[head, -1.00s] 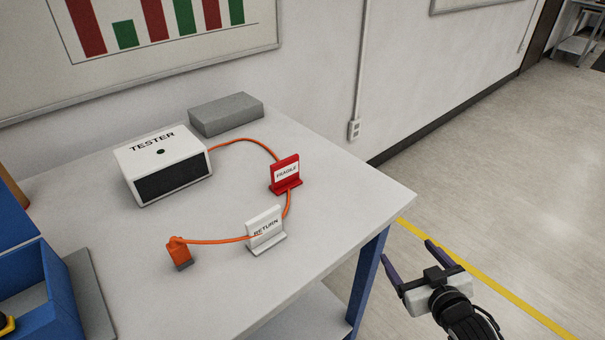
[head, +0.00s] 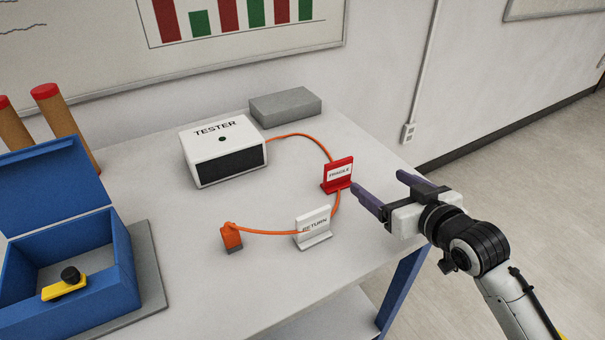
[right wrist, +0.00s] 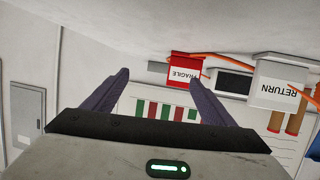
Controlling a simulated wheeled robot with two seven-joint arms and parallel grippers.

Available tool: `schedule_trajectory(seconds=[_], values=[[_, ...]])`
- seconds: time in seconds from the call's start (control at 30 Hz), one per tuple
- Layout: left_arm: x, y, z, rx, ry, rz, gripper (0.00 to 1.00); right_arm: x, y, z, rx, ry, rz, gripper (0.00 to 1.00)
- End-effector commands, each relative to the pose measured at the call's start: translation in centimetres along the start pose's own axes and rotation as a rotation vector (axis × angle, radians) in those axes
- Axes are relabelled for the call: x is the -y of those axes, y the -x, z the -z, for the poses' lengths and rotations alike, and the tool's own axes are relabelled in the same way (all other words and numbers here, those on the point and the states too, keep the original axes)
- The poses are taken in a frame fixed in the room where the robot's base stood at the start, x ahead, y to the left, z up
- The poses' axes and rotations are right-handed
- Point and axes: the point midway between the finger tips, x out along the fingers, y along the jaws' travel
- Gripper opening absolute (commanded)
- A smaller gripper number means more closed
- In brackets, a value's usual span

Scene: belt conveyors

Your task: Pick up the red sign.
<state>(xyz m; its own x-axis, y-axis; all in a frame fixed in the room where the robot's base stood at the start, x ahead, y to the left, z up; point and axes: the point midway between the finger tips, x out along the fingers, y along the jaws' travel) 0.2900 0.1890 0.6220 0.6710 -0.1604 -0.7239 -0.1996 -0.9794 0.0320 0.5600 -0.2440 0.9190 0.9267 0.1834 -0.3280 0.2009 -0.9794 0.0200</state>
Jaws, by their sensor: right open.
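The red sign (head: 338,175), with a white label reading FRAGILE, stands upright on the table near its right edge. An orange cable passes by its base. In the right wrist view the red sign (right wrist: 185,68) appears upside down, ahead of and between the two open fingers (right wrist: 158,85). Whether a finger touches the sign cannot be told. My left gripper is not in view.
A white RETURN sign (head: 313,228) stands in front of the red one. The orange cable (head: 275,233) runs from the white tester box (head: 222,152) to an orange plug (head: 231,237). A grey block (head: 286,106) lies behind. An open blue box (head: 120,262) holds a yellow part (head: 64,287).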

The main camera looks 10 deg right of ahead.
Motion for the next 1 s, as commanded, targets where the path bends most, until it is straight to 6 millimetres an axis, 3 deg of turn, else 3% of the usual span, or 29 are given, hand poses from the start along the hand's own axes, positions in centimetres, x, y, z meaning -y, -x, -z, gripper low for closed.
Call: schedule_trajectory(seconds=[0.03, 0.1, 0.2, 0.4, 1.0], values=[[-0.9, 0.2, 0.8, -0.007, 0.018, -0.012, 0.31, 1.8, 0.1, 0.2, 0.021, 0.010, 0.044, 0.78], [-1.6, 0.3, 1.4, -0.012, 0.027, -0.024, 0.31, 3.4, 0.0, -0.1, 0.044, 0.016, 0.083, 0.78], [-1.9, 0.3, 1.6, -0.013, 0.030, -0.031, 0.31, 4.3, -1.0, -0.3, 0.059, 0.016, 0.104, 0.78], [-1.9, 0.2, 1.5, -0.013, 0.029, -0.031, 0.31, 4.6, -4.0, -0.5, 0.059, 0.016, 0.105, 0.78], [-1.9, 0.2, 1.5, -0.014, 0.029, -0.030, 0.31, 4.9, -10.1, -0.1, 0.057, 0.017, 0.104, 0.78]])
